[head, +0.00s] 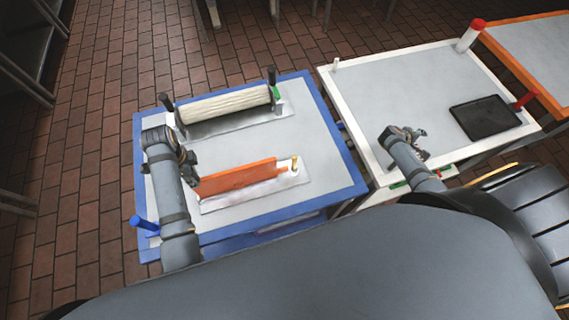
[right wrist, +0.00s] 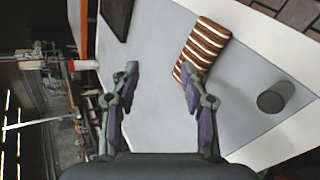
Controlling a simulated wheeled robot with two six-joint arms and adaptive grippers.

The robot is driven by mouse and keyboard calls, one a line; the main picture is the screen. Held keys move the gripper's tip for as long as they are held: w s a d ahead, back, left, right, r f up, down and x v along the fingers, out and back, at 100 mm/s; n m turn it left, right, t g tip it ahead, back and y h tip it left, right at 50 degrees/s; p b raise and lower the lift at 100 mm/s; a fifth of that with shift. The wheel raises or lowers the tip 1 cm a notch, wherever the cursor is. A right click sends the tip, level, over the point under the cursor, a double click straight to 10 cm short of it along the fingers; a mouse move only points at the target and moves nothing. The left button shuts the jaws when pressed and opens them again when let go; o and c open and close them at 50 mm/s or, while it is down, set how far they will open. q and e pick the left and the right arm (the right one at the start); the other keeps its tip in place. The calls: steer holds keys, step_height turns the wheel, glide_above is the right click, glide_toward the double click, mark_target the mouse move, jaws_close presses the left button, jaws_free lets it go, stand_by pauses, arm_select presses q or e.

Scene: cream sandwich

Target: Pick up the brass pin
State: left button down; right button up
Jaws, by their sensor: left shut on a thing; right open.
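A small yellow, brass-looking pin (head: 294,160) stands at the right end of an orange bar (head: 240,178), on a pale plate on the blue-edged table. It is too small to make out clearly. My left gripper (head: 191,176) is at the bar's left end, away from the pin. It appears shut on the orange bar, though its fingertips are partly hidden. My right gripper (head: 420,134) is over the white-edged table; in the right wrist view (right wrist: 159,82) its two fingers are spread with nothing between them. The pin is not visible there.
A ribbed cream roll (head: 224,103) lies between dark posts behind the bar.

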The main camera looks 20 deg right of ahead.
steer(key=w+a+f+m+y, duration=0.25)
steer(key=a+m, duration=0.25)
steer(key=a, duration=0.7)
step_height(320, 180, up, 12)
steer(key=r+m+y, duration=0.1)
steer(key=m+y, duration=0.8)
steer(key=m, duration=0.5)
glide_above(295, 157)
steer(key=shift+g+h, duration=0.25)
steer(key=shift+g, duration=0.15)
step_height(295, 157, down, 7)
steer(key=shift+d+f, duration=0.15)
steer(key=shift+s+a+f, duration=0.1)
steer(key=shift+a+f, duration=0.05)
steer(key=shift+f, duration=1.2)
steer(key=shift+a+f, duration=0.1)
steer(key=shift+f, duration=1.2)
jaws_close()
